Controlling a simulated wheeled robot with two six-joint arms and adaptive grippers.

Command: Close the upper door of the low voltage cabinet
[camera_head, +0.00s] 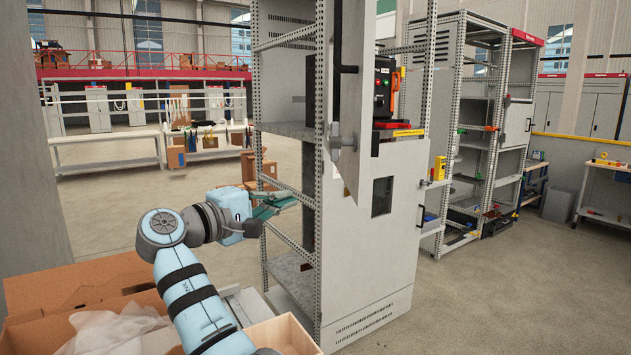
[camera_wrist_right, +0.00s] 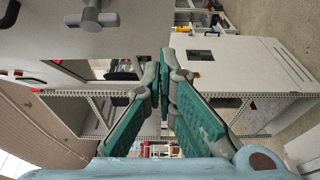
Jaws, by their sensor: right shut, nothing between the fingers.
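The low voltage cabinet (camera_head: 372,265) stands in the middle of the head view. Its upper door (camera_head: 350,95) is open, swung out and seen nearly edge-on, with a dark handle (camera_head: 340,62) and a grey knob (camera_head: 335,142). Behind it shows the open upper compartment with a black device (camera_head: 384,85). My right gripper (camera_head: 288,202) is left of and below the door, apart from it in the head view. In the right wrist view its teal fingers (camera_wrist_right: 165,75) meet at the tips and are empty. A pale panel with a knob (camera_wrist_right: 92,16) shows beyond them. My left gripper is out of view.
A perforated metal frame (camera_head: 257,100) with shelves stands left of the cabinet, near my gripper. Cardboard boxes (camera_head: 80,285) and a wooden tray (camera_head: 285,335) are at the lower left. Another open rack (camera_head: 470,130) stands behind at right.

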